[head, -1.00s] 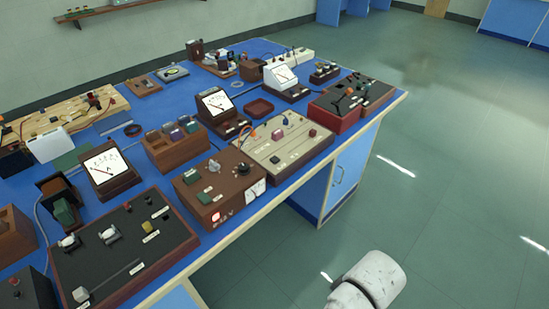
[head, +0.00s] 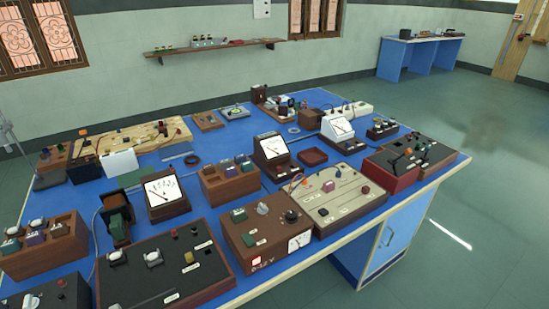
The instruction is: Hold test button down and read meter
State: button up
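Several meters with white dial faces and dark needles stand on the blue bench. One sloped meter (head: 165,191) is at the centre left, another (head: 271,149) is in the middle, and a pale-cased one (head: 338,127) is farther back. A small dial (head: 299,241) is set in the front of a brown box (head: 262,262) marked "0-12 V". Small buttons or knobs show on a black panel (head: 150,280) and on a beige board (head: 345,205). I cannot tell which is the test button; the labels and dial readings are too small to read. My gripper is out of view.
The blue bench (head: 232,177) is crowded with wooden boxes, boards and wires. A red-sided box (head: 392,176) sits near its right edge. Open green floor (head: 485,205) lies to the right. A wall shelf (head: 215,46) and another bench (head: 420,57) are farther back.

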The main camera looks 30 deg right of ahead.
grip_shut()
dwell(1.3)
